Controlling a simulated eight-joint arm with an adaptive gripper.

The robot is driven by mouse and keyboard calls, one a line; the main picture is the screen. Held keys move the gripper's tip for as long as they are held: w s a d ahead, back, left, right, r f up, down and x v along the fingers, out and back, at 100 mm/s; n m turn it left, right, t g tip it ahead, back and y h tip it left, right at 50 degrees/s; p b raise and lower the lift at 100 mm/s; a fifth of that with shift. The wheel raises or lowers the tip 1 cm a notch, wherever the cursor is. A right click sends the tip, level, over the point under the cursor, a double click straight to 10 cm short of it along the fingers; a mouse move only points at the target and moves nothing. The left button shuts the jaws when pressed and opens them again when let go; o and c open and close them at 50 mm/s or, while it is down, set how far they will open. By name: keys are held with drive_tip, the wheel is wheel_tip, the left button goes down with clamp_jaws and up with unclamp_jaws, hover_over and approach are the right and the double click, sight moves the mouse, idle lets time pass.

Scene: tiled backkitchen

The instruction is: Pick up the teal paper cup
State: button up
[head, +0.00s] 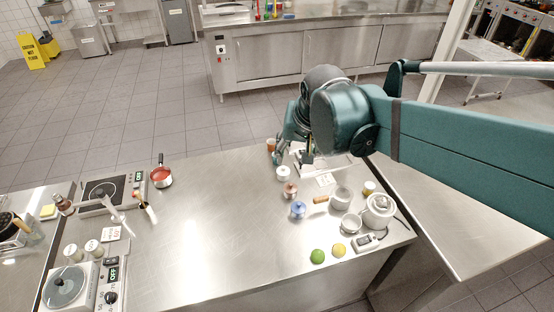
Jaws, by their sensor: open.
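My gripper (292,159) points down over the far edge of the steel counter (215,205), near its right half. Its fingers are apart and I see nothing held between them. I cannot clearly make out a teal paper cup; the wrist and arm cover part of the counter's far side. A small blue item (297,210) stands nearer the front, but I cannot tell that it is a paper cup.
A white pot (283,173) and a reddish-brown jar (290,190) stand close in front of the gripper. A kettle (380,210), a lime (317,256) and a lemon (338,250) are front right. The counter's middle is clear.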

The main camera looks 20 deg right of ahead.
drive_tip(key=w+f+m+g+p, duration=0.1)
drive_tip(key=w+f+m, duration=0.1)
drive_tip(key=w, duration=0.5)
drive_tip(key=w+f+m+g+p, duration=0.1)
drive_tip(key=w+f+m+p, duration=0.15)
drive_tip(key=w, duration=0.45)
drive_tip(key=w+d+f+m+g+p, duration=0.1)
drive_tip(key=w+f+m, duration=0.4)
drive_tip(key=w+f, duration=0.6)
drive_tip(key=shift+w+d+f+g, duration=0.4)
drive_tip(key=shift+d+f+g, duration=0.15)
drive_tip(key=shift+f+g, duration=0.35)
drive_tip(key=shift+f, duration=1.2)
drive_tip(key=shift+f+p, duration=0.4)
drive_tip(key=shift+f, duration=2.25)
drive_tip(key=c, duration=1)
